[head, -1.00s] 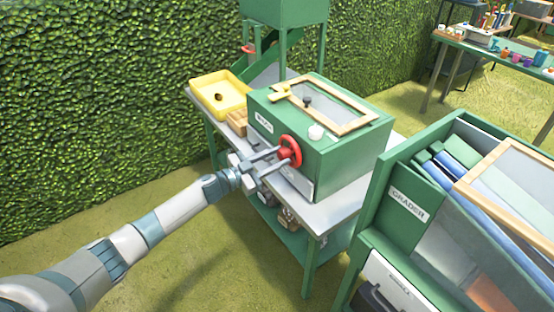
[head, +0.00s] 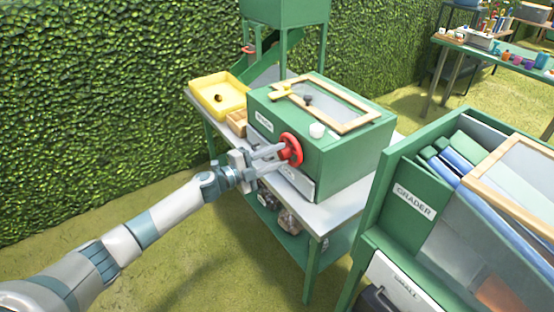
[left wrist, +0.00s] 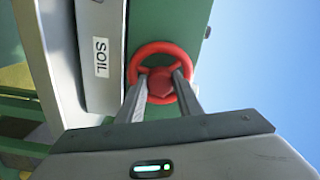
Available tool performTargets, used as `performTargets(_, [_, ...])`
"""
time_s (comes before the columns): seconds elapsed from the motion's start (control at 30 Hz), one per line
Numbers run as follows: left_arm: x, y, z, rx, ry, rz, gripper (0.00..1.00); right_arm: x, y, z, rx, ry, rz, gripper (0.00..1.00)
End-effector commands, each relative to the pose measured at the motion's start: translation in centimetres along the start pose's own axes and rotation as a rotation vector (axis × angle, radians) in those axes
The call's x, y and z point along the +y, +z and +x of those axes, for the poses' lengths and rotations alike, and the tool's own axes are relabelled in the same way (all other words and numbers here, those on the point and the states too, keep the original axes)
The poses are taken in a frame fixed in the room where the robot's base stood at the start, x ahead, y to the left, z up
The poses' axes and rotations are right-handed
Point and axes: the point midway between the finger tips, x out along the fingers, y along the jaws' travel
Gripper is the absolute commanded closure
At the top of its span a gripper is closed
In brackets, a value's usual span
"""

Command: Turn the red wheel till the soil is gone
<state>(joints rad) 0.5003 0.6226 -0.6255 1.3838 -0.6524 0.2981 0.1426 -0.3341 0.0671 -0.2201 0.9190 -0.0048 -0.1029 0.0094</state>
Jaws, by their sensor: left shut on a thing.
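The red wheel (head: 291,150) is on the front of the green machine (head: 340,156), near its right side. It also shows in the left wrist view (left wrist: 161,50), with a hexagonal red hub. My left gripper (head: 281,153) is at the wheel, its two fingers on either side of the hub and shut on it. In the left wrist view the fingers (left wrist: 158,92) reach into the ring. A label reading "SOIL" (left wrist: 101,57) is on a pale panel beside the wheel. The inside under the machine's framed lid (head: 335,105) cannot be made out. My right gripper does not show.
The machine stands on a grey-topped table (head: 332,211). A yellow tray (head: 207,106) is at its back left, near a green hopper (head: 292,12). A green "GRADER" cabinet (head: 385,195) stands close on the right. A hedge (head: 90,110) lines the back.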

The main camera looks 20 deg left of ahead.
Motion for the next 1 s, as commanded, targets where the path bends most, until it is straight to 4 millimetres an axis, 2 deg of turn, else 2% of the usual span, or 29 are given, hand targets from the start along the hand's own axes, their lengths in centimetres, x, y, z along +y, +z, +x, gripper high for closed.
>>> performTargets(0.1, [0.2, 0.1, 0.0, 0.0, 0.001, 0.11, 0.9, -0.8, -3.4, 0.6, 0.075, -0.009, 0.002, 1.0])
performTargets(0.5, [0.2, 0.0, 0.0, 0.001, 0.0, 0.491, 0.9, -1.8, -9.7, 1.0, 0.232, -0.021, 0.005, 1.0])
performTargets(1.0, [0.2, -0.1, 0.0, 0.002, 0.0, 0.964, 0.9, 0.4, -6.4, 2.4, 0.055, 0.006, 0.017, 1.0])
